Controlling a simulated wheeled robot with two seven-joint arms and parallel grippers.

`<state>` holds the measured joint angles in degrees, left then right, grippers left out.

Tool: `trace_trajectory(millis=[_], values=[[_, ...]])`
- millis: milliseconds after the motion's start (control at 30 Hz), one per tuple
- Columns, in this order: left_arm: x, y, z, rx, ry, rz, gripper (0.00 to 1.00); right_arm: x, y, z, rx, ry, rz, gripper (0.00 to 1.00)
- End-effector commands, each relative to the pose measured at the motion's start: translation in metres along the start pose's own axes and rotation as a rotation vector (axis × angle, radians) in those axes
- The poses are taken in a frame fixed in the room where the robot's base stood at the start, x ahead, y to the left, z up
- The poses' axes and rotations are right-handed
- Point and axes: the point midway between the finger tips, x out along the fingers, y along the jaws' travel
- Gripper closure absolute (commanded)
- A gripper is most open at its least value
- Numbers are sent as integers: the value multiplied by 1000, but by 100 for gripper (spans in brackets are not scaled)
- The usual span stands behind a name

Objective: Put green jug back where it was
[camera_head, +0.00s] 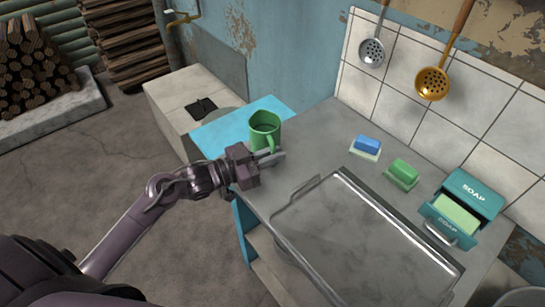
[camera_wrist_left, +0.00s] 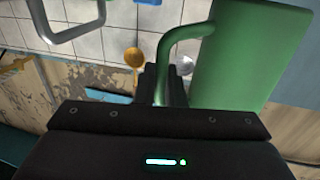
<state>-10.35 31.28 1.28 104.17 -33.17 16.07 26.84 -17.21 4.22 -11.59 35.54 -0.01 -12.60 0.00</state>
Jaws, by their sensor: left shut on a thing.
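The green jug (camera_head: 265,128) is at the far left end of the counter, by the light blue surface, upright with its opening up. My left gripper (camera_head: 268,157) is at the jug's near side and shut on its handle. In the left wrist view the jug (camera_wrist_left: 250,50) fills the upper right, and its handle runs down between the fingers of the gripper (camera_wrist_left: 163,88). I cannot tell whether the jug's base touches the surface. My right gripper is in neither view.
A metal tray (camera_head: 345,240) covers the counter's front. Behind it are a blue sponge (camera_head: 368,143), a green sponge (camera_head: 402,173) and a soap box (camera_head: 470,192). A skimmer (camera_head: 432,83) and a ladle (camera_head: 372,51) hang on the tiles. Grey counter (camera_head: 315,140) is bare beside the jug.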

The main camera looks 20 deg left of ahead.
Motion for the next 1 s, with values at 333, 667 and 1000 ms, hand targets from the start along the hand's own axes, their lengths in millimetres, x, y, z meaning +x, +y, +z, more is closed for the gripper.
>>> trace_trajectory(millis=[333,667,1000], values=[[0,0,9,3,4,1,100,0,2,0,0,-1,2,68],[0,0,13,1,1,1,69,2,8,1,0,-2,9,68],[0,0,9,2,1,1,69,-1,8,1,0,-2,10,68]])
